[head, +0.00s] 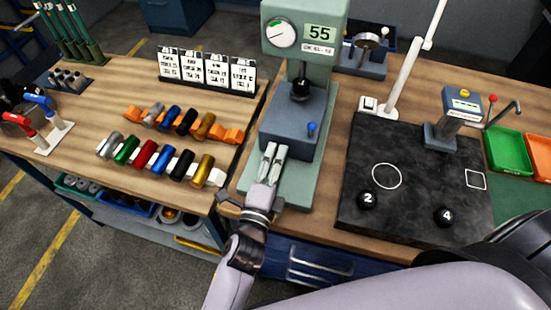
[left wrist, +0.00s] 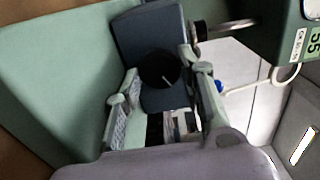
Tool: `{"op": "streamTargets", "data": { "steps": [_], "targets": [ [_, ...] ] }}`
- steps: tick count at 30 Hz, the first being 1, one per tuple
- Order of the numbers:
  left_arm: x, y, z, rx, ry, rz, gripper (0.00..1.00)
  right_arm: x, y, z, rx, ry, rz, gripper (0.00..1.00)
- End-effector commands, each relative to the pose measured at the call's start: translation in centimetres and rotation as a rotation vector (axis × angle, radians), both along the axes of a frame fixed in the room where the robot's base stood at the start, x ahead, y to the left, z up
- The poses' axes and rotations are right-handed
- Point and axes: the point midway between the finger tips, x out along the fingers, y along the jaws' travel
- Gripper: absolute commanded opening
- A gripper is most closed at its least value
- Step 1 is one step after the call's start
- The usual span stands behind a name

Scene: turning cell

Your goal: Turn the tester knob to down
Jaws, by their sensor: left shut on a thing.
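The green tester (head: 333,60) stands at the back middle, with a round dial (head: 282,33) and a display reading 55. In the left wrist view its black round knob (left wrist: 158,66) with a short white mark sits on the dark grey front block (left wrist: 140,28). My left gripper (head: 272,150) reaches the front of that block and is shut on the knob; its fingers (left wrist: 163,98) stand on either side of it in the left wrist view. In the head view the fingers hide the knob. My right gripper is out of view.
A blue ball (head: 311,127) sits on the tester block right of my fingers. A black slab (head: 405,185) with balls marked 2 and 4 lies to the right. Several coloured cylinders (head: 165,155) and white cards (head: 205,70) stand on the left bench.

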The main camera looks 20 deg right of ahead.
Motion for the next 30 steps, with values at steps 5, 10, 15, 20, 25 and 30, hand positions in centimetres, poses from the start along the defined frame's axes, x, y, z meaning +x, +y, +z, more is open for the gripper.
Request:
{"op": "streamTargets", "data": {
  "steps": [5,10,15,20,25,30],
  "targets": [
    [0.0,0.0,0.1,-0.141,0.097,0.001,0.08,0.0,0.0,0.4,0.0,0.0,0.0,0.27],
    [0.0,0.0,0.2,-0.275,0.187,0.001,0.08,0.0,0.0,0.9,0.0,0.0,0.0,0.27],
    [0.0,0.1,0.2,-0.407,0.276,0.001,0.08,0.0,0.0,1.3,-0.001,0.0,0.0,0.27],
    [0.0,0.1,0.2,-0.526,0.356,0.002,0.08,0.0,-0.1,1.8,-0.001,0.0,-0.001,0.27],
    [0.0,0.1,0.2,-0.631,0.429,0.002,0.08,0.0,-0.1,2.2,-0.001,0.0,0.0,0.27],
    [0.0,0.1,0.2,-0.713,0.484,0.001,0.08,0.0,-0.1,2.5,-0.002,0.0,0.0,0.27]
  ]
}}
